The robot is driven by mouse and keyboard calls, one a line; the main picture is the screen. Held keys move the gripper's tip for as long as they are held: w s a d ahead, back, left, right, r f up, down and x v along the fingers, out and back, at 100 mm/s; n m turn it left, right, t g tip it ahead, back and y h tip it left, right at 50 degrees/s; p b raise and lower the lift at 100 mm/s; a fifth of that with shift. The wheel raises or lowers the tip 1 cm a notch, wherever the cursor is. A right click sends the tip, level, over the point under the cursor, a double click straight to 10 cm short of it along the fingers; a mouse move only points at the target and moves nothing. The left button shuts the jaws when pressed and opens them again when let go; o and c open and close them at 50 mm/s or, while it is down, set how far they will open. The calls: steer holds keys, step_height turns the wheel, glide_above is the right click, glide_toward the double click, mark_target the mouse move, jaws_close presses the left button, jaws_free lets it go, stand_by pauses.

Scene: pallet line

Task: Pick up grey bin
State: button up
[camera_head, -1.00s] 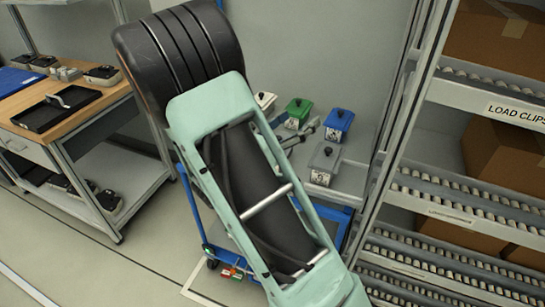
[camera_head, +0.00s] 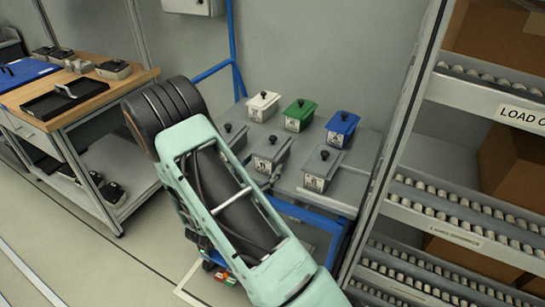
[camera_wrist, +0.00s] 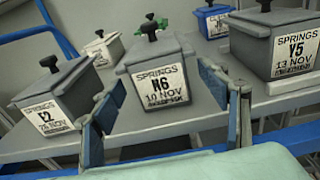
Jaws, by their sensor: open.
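Three grey lidded bins with black knobs stand on a grey-topped blue cart. In the wrist view the middle grey bin (camera_wrist: 155,85), labelled SPRINGS N6 10 NOV, appears between my fingers. The left grey bin (camera_wrist: 55,95) reads E2. The right grey bin (camera_wrist: 275,45) reads Y5. They also show in the head view as left (camera_head: 233,137), middle (camera_head: 270,157) and right (camera_head: 321,172). My gripper (camera_wrist: 158,80) is open and empty, one finger on each side of the middle bin in the picture. Contact cannot be told.
White (camera_head: 263,107), green (camera_head: 299,117) and blue (camera_head: 341,129) bins form the cart's back row. A roller rack (camera_head: 440,190) stands close on the right. A wooden-topped workbench (camera_head: 92,92) with trays is at left. The blue cart rail (camera_wrist: 285,140) crosses below the bins.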

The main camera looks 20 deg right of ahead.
mark_target(273, 151)
steer(key=x, duration=0.7)
steer(key=shift+w+d, duration=0.2)
steer(key=shift+d, duration=0.05)
steer(key=shift+c, duration=0.4)
steer(key=c, duration=1.5)
steer(key=shift+r, duration=0.1)
jaws_close()
steer(key=shift+r+p, duration=0.15)
steer(key=shift+p, duration=0.15)
